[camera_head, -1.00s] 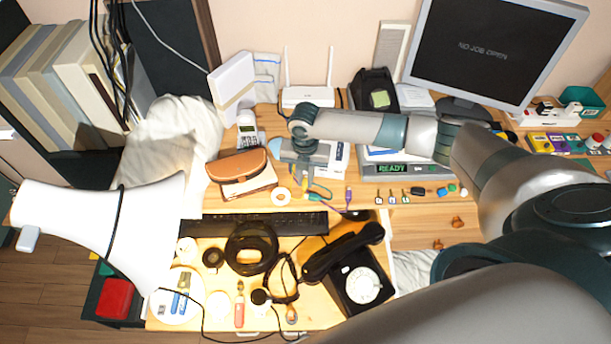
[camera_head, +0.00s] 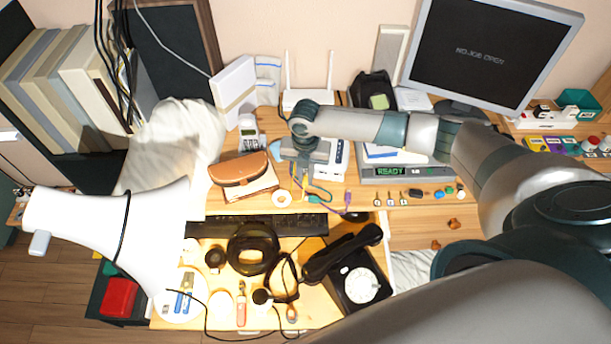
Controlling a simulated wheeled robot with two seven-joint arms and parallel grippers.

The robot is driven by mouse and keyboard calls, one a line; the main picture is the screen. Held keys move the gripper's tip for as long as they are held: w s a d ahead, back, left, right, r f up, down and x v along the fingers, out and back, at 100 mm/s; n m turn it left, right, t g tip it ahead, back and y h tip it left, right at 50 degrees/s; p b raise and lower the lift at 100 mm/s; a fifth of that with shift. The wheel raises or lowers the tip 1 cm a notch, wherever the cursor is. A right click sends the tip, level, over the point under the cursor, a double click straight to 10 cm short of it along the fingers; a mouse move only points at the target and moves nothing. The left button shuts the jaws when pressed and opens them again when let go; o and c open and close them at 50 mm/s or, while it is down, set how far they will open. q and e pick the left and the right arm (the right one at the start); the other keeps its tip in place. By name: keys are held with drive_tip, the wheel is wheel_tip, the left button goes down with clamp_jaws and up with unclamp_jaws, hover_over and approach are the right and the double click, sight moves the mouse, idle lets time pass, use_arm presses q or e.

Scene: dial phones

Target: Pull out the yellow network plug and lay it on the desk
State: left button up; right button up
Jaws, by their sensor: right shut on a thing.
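My right gripper (camera_head: 304,180) comes in from the right and points down in front of a white box with blue edges (camera_head: 338,160) below the router. It is shut on a small yellow piece, which I take to be the yellow network plug (camera_head: 305,183); the fingers largely hide it. My wrist hides part of the box, so I cannot tell whether the plug is still in a socket. A teal plug (camera_head: 316,198) and a purple plug (camera_head: 348,199) lie on the desk (camera_head: 370,222) close by. My left gripper is not in view.
A tape roll (camera_head: 281,199), a brown case (camera_head: 240,168) and a black keyboard (camera_head: 290,224) lie near the gripper. A white router (camera_head: 305,98) stands behind. A black dial phone (camera_head: 355,280) is in front.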

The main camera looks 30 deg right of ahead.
drive_tip(key=shift+r+p, duration=0.5)
drive_tip(key=shift+r, duration=0.2)
drive_tip(key=shift+s+d+r+b, duration=0.1)
drive_tip(key=shift+s+d+b, duration=0.2)
drive_tip(key=shift+b, duration=0.4)
drive_tip(key=s+d+r+b, duration=0.6)
drive_tip(key=s+r+b, duration=0.1)
drive_tip(key=s+b, duration=0.1)
drive_tip(key=shift+s+d+b, duration=0.15)
drive_tip(key=shift+d+b, duration=0.05)
drive_tip(key=shift+b, duration=0.15)
drive_tip(key=w+a+f+p, duration=0.1)
drive_tip(key=w+a+f, duration=0.1)
drive_tip(key=w, duration=0.1)
drive_tip(key=w+a+f+p, duration=0.1)
drive_tip(key=w+a+f, duration=0.1)
drive_tip(key=w, duration=0.1)
drive_tip(key=w+a+f+p, duration=0.1)
drive_tip(key=w+a+f, duration=0.1)
drive_tip(key=w+f, duration=0.1)
drive_tip(key=shift+w+a, duration=0.2)
drive_tip(key=shift+w, duration=0.15)
